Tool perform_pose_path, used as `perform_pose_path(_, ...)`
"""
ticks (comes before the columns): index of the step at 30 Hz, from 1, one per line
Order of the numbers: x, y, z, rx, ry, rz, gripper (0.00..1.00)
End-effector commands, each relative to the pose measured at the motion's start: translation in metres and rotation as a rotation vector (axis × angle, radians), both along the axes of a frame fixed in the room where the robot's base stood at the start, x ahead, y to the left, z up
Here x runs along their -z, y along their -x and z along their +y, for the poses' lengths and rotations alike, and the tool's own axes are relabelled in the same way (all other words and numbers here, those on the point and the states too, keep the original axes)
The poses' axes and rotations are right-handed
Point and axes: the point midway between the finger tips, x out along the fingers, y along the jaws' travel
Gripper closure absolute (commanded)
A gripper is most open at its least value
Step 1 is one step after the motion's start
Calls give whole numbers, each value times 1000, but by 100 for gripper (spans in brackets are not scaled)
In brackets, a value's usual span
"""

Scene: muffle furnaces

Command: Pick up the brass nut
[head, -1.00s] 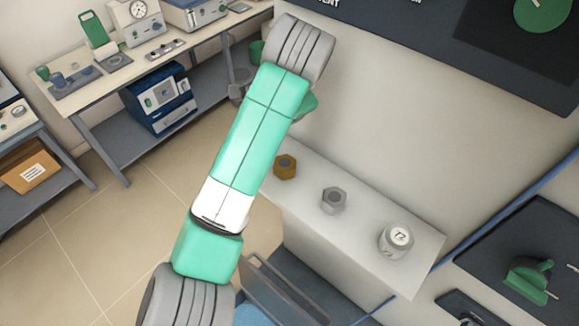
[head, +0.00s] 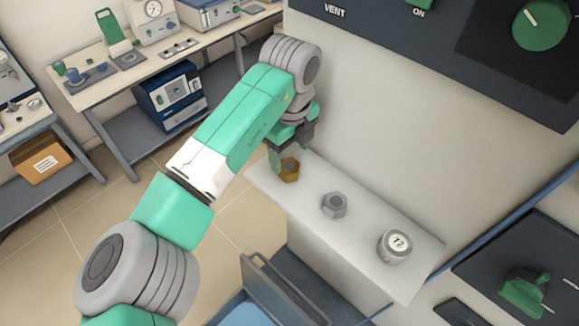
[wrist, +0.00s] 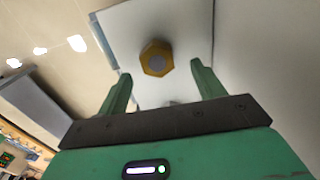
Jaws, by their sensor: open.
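The brass nut (head: 290,169) is a golden hex nut near the left end of the white ledge (head: 370,261). In the wrist view the brass nut (wrist: 157,58) lies ahead of my gripper, roughly centred between the fingers but beyond their tips. My gripper (wrist: 160,78) is open and empty, with two green fingers apart. In the head view my gripper (head: 280,158) is at the nut's upper left, partly hidden by my wrist. I cannot tell its exact height above the ledge.
A grey hex nut (head: 334,205) and a round container marked T2 (head: 395,246) stand on the same ledge, to the right. The pale furnace wall (head: 400,130) rises right behind the ledge. A grey-framed cart (head: 275,285) stands below.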

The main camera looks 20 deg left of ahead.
Motion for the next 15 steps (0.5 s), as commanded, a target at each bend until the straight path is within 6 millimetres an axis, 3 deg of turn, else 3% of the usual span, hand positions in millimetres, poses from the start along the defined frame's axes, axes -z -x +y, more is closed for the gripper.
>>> perform_pose_path(7, 40, 3, 2, -1, 0, 3, 32)
perform_pose_path(15, 46, 3, 2, -1, 0, 1, 32)
